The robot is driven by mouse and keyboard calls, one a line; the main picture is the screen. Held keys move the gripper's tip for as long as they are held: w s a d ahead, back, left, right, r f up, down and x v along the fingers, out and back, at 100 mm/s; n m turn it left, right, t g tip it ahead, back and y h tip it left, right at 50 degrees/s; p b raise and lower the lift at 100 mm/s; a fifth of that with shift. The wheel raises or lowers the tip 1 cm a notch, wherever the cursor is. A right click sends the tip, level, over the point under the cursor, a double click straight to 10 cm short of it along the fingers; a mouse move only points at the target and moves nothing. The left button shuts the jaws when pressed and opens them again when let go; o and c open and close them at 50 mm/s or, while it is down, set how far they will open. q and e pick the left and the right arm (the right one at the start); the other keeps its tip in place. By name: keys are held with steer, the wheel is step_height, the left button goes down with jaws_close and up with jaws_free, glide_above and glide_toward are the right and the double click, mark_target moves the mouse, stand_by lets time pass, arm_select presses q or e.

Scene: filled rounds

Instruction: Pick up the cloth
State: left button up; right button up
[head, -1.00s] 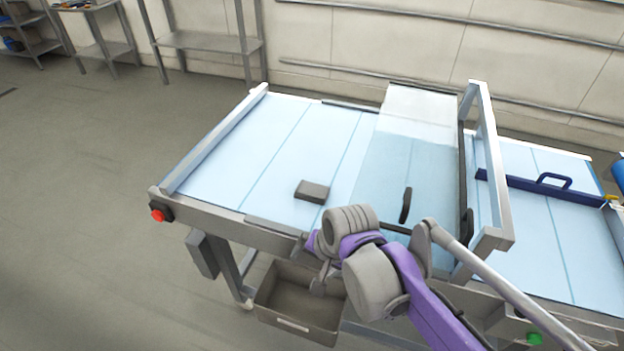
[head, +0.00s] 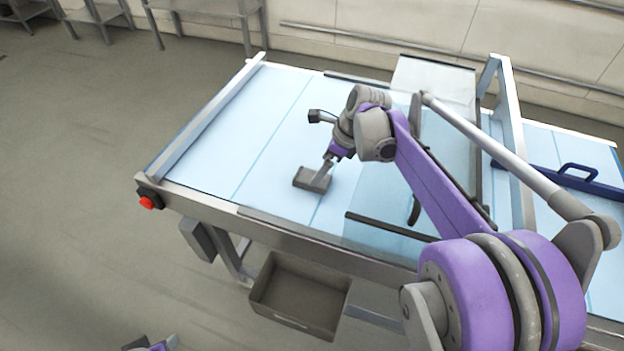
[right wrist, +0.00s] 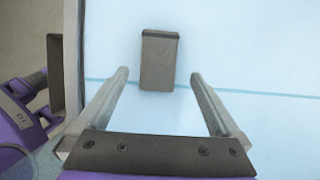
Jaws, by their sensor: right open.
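The cloth (head: 306,182) looks like a small grey-brown folded pad lying flat on the pale blue belt. It also shows in the right wrist view (right wrist: 159,62), ahead of and between the fingers' lines. Contact with the cloth cannot be told. A purple and dark piece of my left arm shows at the bottom left edge of the head view; its jaws cannot be made out.
A clear panel with a dark handle and a metal frame (head: 508,140) stands right of the cloth. A grey bin (head: 300,300) sits below the belt's near edge. A red button (head: 147,202) is at the near left corner. The belt left of the cloth is clear.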

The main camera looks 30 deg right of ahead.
mark_target(302, 177)
steer(key=x, duration=0.4)
steer(key=shift+w+a+f, duration=0.1)
steer(key=shift+a+f, duration=0.05)
steer(key=shift+a, duration=0.1)
steer(key=shift+w+a+f, duration=0.1)
steer(key=shift+w+f, duration=0.05)
steer(key=shift+f, duration=0.25)
steer(key=shift+f, duration=0.2)
steer(key=c, duration=1.3)
steer(key=shift+r, duration=0.15)
